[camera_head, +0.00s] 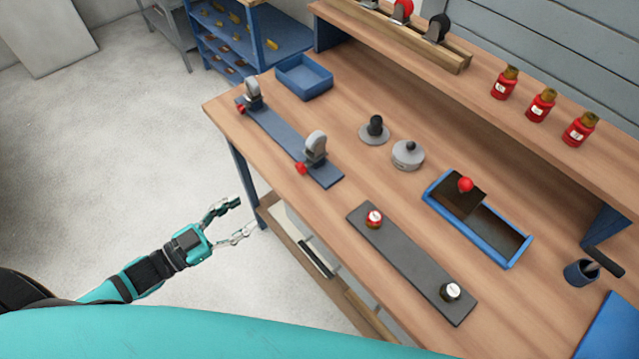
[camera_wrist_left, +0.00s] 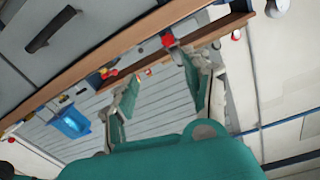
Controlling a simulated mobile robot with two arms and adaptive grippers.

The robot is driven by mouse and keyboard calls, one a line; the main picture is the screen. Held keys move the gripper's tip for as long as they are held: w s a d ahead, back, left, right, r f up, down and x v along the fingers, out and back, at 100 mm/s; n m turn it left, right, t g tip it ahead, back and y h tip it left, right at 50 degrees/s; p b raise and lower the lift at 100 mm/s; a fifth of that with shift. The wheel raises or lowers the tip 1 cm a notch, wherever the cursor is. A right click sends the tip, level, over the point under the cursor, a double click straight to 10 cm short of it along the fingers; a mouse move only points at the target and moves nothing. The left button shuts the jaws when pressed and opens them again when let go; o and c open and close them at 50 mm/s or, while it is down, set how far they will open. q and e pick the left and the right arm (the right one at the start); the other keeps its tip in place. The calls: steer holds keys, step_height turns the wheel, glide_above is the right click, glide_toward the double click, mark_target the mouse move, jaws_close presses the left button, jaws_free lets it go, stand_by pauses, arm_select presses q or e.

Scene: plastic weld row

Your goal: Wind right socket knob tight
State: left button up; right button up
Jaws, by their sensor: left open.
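A dark grey strip (camera_head: 408,260) lies on the front of the wooden bench and bears two knobs. The knob at its right end (camera_head: 451,291) is black with a white cap. The knob at its left end (camera_head: 374,218) is red with a pale cap. Both look upright in their places; I cannot tell how tight either is. My left gripper (camera_head: 246,214) is open and empty, off the bench's front edge, left of the strip and clear of both knobs. Its parted fingers also show in the left wrist view (camera_wrist_left: 157,88). My right gripper is not in view.
A blue strip (camera_head: 275,133) with two upright clamps lies on the bench's left part. A blue-rimmed tray (camera_head: 519,258) and a cup (camera_head: 581,272) are behind and right of the dark strip.

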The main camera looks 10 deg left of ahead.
arm_select(q)
steer(key=a, duration=0.1)
steer(key=p, duration=0.2)
glide_toward(298, 169)
steer(key=shift+n+t, duration=0.3)
steer(key=shift+n, duration=0.1)
steer(key=x, duration=0.7)
steer(key=shift+w+d+f, duration=0.1)
steer(key=shift+d+f, duration=0.1)
steer(key=shift+d, duration=0.05)
steer(key=shift+w+d, duration=0.35)
steer(key=shift+w, duration=0.1)
steer(key=shift+c, duration=0.4)
steer(key=c, duration=0.4)
jaws_close()
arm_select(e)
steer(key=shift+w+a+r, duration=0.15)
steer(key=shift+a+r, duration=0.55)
arm_select(q)
steer(key=shift+m, duration=0.3)
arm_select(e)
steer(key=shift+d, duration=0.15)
